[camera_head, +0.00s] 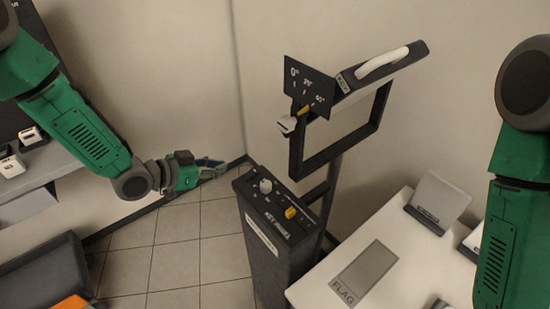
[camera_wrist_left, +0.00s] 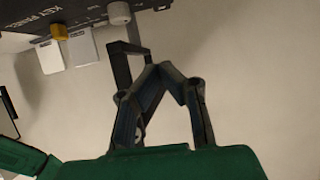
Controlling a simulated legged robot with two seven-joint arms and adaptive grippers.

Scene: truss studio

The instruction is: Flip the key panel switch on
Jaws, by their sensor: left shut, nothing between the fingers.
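The key panel (camera_head: 252,203) is the dark top of a black pedestal in the head view, with a white knob (camera_head: 265,186) and a yellow switch (camera_head: 290,213). In the left wrist view the key panel (camera_wrist_left: 20,14) shows upside down along the top edge, with the yellow switch (camera_wrist_left: 59,31) and the white knob (camera_wrist_left: 119,12). My left gripper (camera_head: 217,164) is left of and behind the pedestal, apart from it. In the wrist view its fingertips (camera_wrist_left: 162,66) meet with nothing between them. My right gripper is out of view.
A black frame (camera_head: 297,155) with a dial plate (camera_head: 309,87) and a white handle (camera_head: 382,62) rises behind the pedestal. A white table (camera_head: 405,285) with a grey FLAG plate (camera_head: 363,272) stands to the right. Tiled floor (camera_head: 172,262) is clear left of the pedestal.

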